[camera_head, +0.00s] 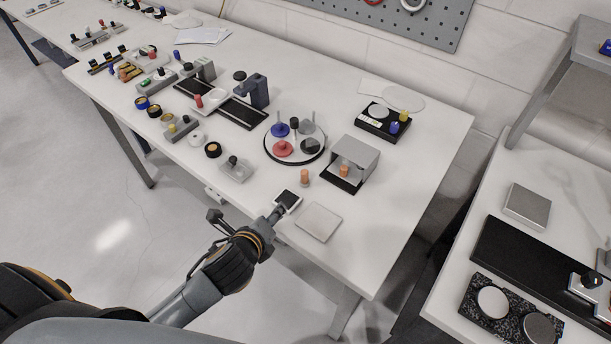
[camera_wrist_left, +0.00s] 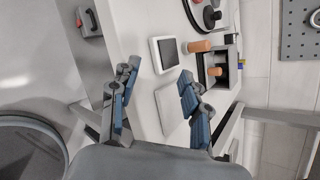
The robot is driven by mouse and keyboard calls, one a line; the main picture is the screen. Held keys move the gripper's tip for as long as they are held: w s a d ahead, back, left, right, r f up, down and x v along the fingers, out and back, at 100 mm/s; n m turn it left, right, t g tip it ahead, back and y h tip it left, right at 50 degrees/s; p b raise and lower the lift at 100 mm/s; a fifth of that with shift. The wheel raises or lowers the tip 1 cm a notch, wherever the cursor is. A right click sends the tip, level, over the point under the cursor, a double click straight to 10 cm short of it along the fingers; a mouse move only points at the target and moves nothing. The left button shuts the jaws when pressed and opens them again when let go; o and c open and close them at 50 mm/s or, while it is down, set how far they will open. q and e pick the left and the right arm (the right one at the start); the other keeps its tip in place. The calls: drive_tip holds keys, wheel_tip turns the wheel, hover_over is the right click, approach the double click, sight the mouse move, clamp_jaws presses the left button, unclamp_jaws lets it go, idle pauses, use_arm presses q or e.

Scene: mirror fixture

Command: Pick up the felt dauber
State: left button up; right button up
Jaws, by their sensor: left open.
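A short orange-tan cylinder (camera_head: 304,177), which may be the felt dauber, stands on the white table just in front of a grey open-fronted box (camera_head: 354,158). It also shows in the left wrist view (camera_wrist_left: 198,46), beyond the right finger. A similar cylinder (camera_head: 344,171) stands at the box's opening; I cannot tell for sure which is the dauber. My left gripper (camera_head: 247,212) is open and empty at the table's front edge, short of both cylinders. Its spread fingers show in the left wrist view (camera_wrist_left: 158,72). My right gripper is not in view.
A small white-framed dark pad (camera_head: 288,200) lies close to the gripper, with a pale square plate (camera_head: 319,222) to its right. A round tray (camera_head: 294,158) of coloured knobbed pieces stands behind. A black scale (camera_head: 383,122) is at the back.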

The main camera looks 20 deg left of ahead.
sight(304, 172)
use_arm(q)
drive_tip(key=w+r+m, duration=0.1)
drive_tip(key=m, duration=0.2)
drive_tip(key=w+d+r+m+t, duration=0.1)
drive_tip(key=m, duration=0.2)
drive_tip(key=w+r+m+t+h, duration=0.1)
drive_tip(key=m, duration=0.2)
drive_tip(key=shift+d+r, duration=0.2)
drive_tip(key=shift+d, duration=0.1)
drive_tip(key=w+f, duration=0.1)
drive_tip(key=w, duration=0.1)
drive_tip(key=w+d+m, duration=0.1)
drive_tip(key=w, duration=0.2)
drive_tip(key=w+f+m+p, duration=0.1)
drive_tip(key=w, duration=0.2)
drive_tip(key=shift+w+d+f+t+h, duration=0.2)
drive_tip(key=shift+f+t+h, duration=0.1)
drive_tip(key=shift+h, duration=0.1)
drive_tip(key=shift+w+f+p, duration=0.1)
drive_tip(key=shift+w+p, duration=0.2)
drive_tip(key=shift+w, duration=0.1)
drive_tip(key=shift+p+x, duration=0.4)
drive_tip(key=shift+x, duration=1.8)
clamp_jaws()
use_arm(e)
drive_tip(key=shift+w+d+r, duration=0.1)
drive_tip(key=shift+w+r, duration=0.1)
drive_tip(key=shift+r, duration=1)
